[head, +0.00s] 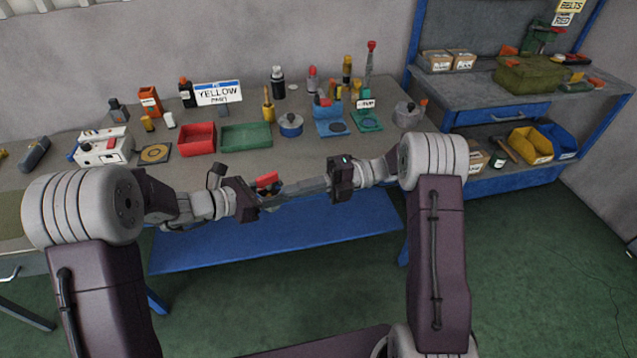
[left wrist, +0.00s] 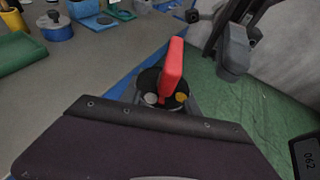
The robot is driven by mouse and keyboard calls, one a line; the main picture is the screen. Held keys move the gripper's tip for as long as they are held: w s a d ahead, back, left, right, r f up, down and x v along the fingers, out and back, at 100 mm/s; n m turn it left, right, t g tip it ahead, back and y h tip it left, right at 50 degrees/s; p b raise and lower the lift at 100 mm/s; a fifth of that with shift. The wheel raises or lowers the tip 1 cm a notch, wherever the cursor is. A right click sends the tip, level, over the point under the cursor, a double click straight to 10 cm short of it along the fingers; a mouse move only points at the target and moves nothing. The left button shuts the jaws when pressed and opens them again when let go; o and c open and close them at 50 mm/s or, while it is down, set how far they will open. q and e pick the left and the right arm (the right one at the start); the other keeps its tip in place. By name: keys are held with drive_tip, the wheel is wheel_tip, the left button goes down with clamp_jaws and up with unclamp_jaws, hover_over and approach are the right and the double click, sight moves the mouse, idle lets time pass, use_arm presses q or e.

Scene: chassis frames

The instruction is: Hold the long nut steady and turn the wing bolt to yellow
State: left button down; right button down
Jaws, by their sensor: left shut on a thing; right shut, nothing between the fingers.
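The wing bolt's red wing (head: 267,180) stands up between my two grippers, in front of the bench. In the left wrist view the red wing (left wrist: 173,68) rises over a dark round face (left wrist: 148,82). A pale dot (left wrist: 151,99) and a yellow dot (left wrist: 181,97) sit on that face, and the wing's near end lies between them. My left gripper (head: 262,197) is shut on the long nut, which is mostly hidden. My right gripper (head: 288,189) is shut and empty. In the left wrist view its grey fingers (left wrist: 235,52) are apart from the wing, to its right.
The workbench (head: 235,172) behind carries a red tray (head: 197,139), a green tray (head: 247,138), a blue pot (head: 291,126) and several bottles. A blue lower shelf (head: 300,235) runs below. A shelf unit (head: 490,90) stands at the right. The green floor is open.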

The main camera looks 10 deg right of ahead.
sight(277, 174)
drive_tip(key=shift+w+a, duration=0.3)
drive_tip(key=shift+w, duration=0.65)
drive_tip(key=shift+w+a, duration=0.3)
drive_tip(key=shift+w, duration=0.65)
drive_tip(key=shift+w+d, duration=0.1)
drive_tip(key=shift+w, duration=1.15)
drive_tip(key=shift+w+a, duration=0.7)
drive_tip(key=shift+w, duration=0.35)
drive_tip(key=shift+w+a, duration=0.15)
